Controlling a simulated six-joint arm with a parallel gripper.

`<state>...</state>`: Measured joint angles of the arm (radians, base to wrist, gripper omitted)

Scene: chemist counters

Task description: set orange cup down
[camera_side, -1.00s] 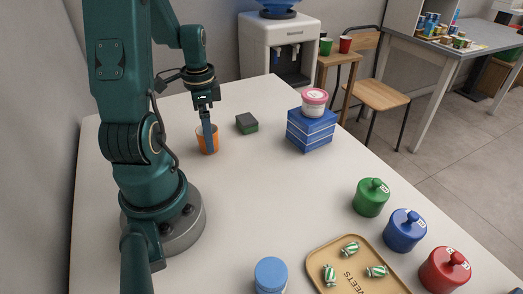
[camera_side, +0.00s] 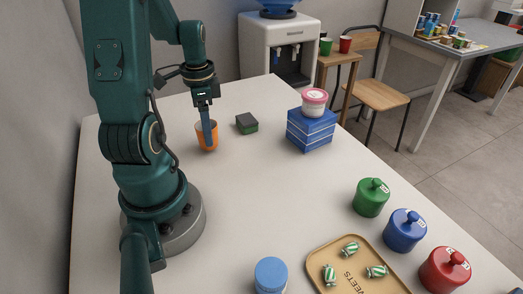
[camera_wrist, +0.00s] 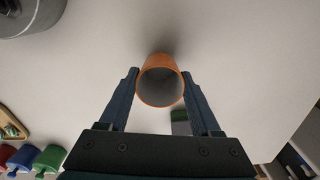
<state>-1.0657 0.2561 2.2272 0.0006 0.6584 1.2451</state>
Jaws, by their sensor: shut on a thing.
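The orange cup (camera_side: 201,141) is upright at the back left of the white table, close to its surface. In the side view I cannot tell for sure whether its base touches the table. My gripper (camera_side: 208,136) points down and is shut on the cup, with one blue finger in front of its wall. In the wrist view the cup (camera_wrist: 160,60) is between the two fingers (camera_wrist: 160,90), and its open top faces the camera. The cup looks empty inside.
A dark green sponge (camera_side: 246,124) lies just right of the cup. Farther right, a blue box stack (camera_side: 310,132) bears a pink-lidded tub (camera_side: 315,102). Green (camera_side: 370,198), blue (camera_side: 404,232) and red (camera_side: 445,270) jars and a sweets tray (camera_side: 322,253) are at the front right. The middle table is clear.

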